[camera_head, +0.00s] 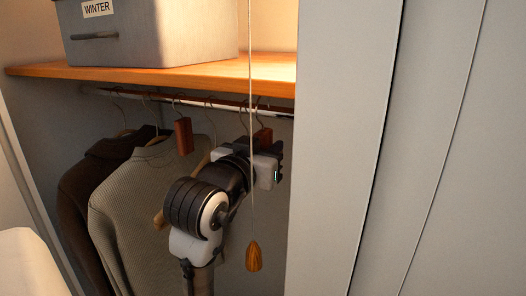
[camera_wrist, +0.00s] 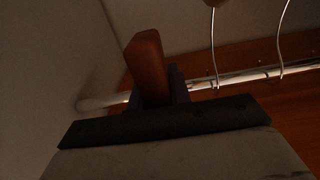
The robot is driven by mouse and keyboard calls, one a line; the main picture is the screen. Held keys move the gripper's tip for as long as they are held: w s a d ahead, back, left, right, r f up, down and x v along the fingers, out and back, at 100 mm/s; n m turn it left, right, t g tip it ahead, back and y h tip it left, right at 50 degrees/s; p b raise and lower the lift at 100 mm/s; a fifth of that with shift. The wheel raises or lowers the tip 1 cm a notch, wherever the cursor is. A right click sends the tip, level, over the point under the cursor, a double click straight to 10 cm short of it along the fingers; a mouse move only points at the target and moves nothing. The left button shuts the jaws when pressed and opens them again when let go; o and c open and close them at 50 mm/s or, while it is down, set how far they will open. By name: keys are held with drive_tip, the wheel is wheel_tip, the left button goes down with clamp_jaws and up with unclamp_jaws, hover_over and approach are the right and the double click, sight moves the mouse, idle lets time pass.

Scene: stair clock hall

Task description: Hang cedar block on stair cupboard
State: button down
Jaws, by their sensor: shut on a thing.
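A reddish-brown cedar block (camera_head: 263,136) is between the jaws of my gripper (camera_head: 266,153), just below the hanging rail (camera_head: 225,102) at its right part. A thin hook shows above the block near the rail; I cannot tell whether it rests on the rail. In the wrist view the block (camera_wrist: 147,62) stands up from the dark jaws of my gripper (camera_wrist: 160,95), with the pale rail (camera_wrist: 240,78) behind it. The open stair cupboard (camera_head: 45,115) surrounds the rail. A second reddish block (camera_head: 183,136) hangs from the rail further left.
A grey knit sweater (camera_head: 140,205) and a dark brown one (camera_head: 85,200) hang at the left. A cord with a wooden pull (camera_head: 254,257) hangs in front of my arm. The wooden shelf (camera_head: 180,75) bears a grey "WINTER" box (camera_head: 150,35). A pale panel (camera_head: 340,130) bounds the right.

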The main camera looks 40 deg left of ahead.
drive_tip(key=w+a+f+b, duration=0.1)
drive_tip(key=w+f, duration=0.1)
drive_tip(key=w, duration=0.5)
drive_tip(key=shift+a+f+b, duration=0.35)
drive_tip(key=shift+f, duration=0.05)
idle(0.5)
drive_tip(key=shift+w, duration=0.1)
drive_tip(key=c, duration=1.2)
unclamp_jaws()
drive_tip(key=b+v, duration=0.4)
drive_tip(key=v, duration=1)
drive_tip(key=shift+b, duration=0.3)
drive_tip(key=shift+a, duration=0.1)
